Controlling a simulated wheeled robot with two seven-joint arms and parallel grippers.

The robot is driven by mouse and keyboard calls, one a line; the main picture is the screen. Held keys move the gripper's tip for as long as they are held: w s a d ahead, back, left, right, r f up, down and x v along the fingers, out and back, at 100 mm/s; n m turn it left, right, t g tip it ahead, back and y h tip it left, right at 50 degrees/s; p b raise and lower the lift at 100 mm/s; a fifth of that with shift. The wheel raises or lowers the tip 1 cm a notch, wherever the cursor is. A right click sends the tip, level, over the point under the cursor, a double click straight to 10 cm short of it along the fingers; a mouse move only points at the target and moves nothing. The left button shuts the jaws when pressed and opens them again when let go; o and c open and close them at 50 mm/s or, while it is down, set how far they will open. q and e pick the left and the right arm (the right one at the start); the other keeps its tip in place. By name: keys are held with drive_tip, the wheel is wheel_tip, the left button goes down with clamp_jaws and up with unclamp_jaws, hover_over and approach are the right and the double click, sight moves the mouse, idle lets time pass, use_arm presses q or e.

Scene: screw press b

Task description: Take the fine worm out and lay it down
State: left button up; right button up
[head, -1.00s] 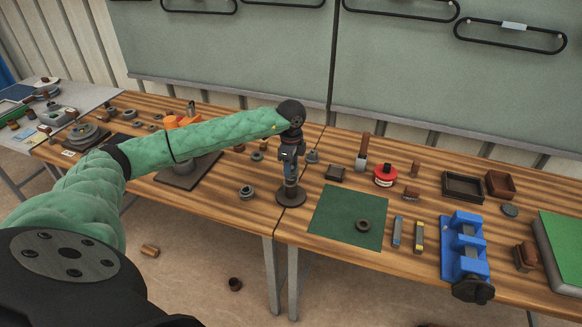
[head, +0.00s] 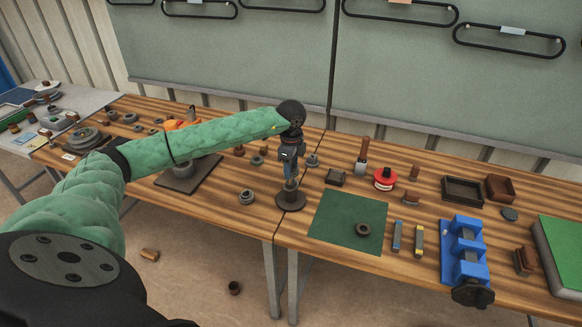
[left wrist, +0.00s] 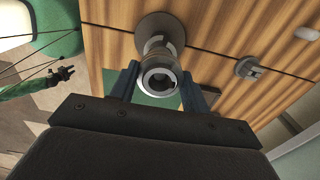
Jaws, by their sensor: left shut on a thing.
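My left gripper (head: 290,172) points straight down above a dark round stand (head: 291,201) near the middle of the bench. Its blue fingers are shut on the fine worm (left wrist: 160,80), a grey metal cylinder with a hollow end. In the left wrist view, the worm lies between the two fingers (left wrist: 162,90), with the round stand (left wrist: 147,26) beyond it. In the head view the fingers hide most of the worm. A short brownish piece (head: 291,185) shows between the fingertips and the stand. I cannot tell whether it is part of the worm. My right gripper is not seen.
A green mat (head: 335,222) with a dark ring (head: 363,229) lies right of the stand. A blue vise-like fixture (head: 464,250) and two small bars are farther right. A small grey part (head: 247,197) stands to the left. Much of the mat is bare.

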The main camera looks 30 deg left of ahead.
use_arm(q)
drive_tip(key=shift+r+p, duration=0.7)
drive_tip(key=shift+r, duration=1.7)
